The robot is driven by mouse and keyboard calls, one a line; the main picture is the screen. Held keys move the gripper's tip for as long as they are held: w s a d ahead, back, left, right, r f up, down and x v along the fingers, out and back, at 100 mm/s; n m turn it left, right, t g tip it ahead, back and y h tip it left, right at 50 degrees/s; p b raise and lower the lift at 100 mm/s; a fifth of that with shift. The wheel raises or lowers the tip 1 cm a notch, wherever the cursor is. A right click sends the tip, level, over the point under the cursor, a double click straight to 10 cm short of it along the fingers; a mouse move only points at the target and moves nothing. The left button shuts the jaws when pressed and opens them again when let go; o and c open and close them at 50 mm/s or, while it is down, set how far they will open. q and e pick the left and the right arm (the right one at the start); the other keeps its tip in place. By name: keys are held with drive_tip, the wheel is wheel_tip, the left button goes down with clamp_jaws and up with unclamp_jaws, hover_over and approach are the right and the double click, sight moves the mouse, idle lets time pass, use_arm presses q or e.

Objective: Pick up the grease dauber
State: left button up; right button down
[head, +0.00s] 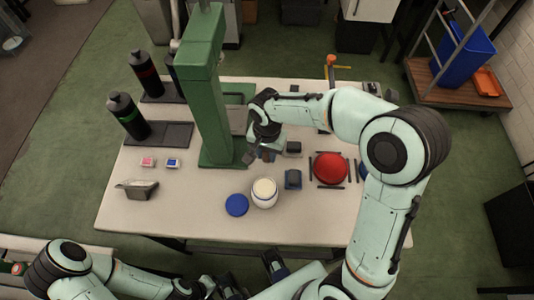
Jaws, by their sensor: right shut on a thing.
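My right gripper (259,158) reaches over the table from the right, beside the green press column. It is shut on a small brown-and-dark thing (268,155), which looks like the grease dauber; the fingers and wrist hide most of it. Whether it is clear of the table I cannot tell. An open white jar (264,192) with cream-coloured contents stands in front of the gripper. A round blue lid (237,205) lies to the left of the jar. My left arm is low at the bottom edge, and its gripper (273,264) is small, dark and partly cut off.
The tall green press (205,100) stands left of my right gripper. Black bottles (128,115), small pink and blue boxes (148,162) and a metal tray (137,188) are at left. A grey block (293,179) and red dome (329,168) are at right. The table's (190,222) front left is clear.

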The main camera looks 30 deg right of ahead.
wheel_tip(320, 180, up, 18)
drive_tip(key=p, duration=0.2)
drive_tip(key=shift+r+p, duration=0.25)
drive_tip(key=shift+p, duration=0.1)
